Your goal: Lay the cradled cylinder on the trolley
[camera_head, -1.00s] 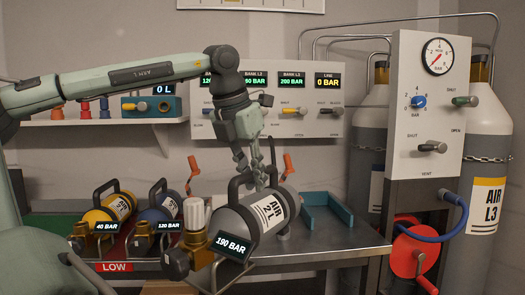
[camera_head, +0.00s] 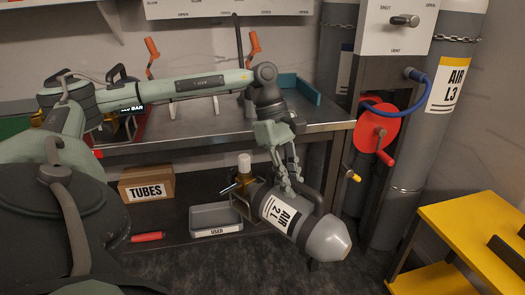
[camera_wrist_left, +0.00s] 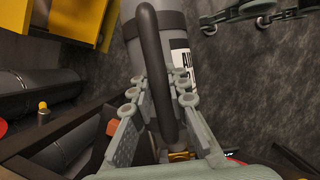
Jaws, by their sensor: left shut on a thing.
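The grey cylinder labelled AIR 2L (camera_head: 325,238) hangs from my left gripper (camera_head: 291,186) in the head view, in front of the bench edge and below bench height. It is tilted, with its rounded end low at the right and its brass valve with white knob up at the left. In the left wrist view, my left gripper's fingers (camera_wrist_left: 160,105) are on both sides of the cylinder's black handle (camera_wrist_left: 155,65). The grey body of the cylinder (camera_wrist_left: 155,22) lies behind the handle. The yellow trolley (camera_head: 470,225) stands at the lower right, apart from the cylinder. My right gripper is not in view.
The steel bench (camera_head: 225,137) is behind the cylinder. Under it are a TUBES box (camera_head: 146,180) and a grey USED tray (camera_head: 216,216). Dark floor is free between bench and trolley.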

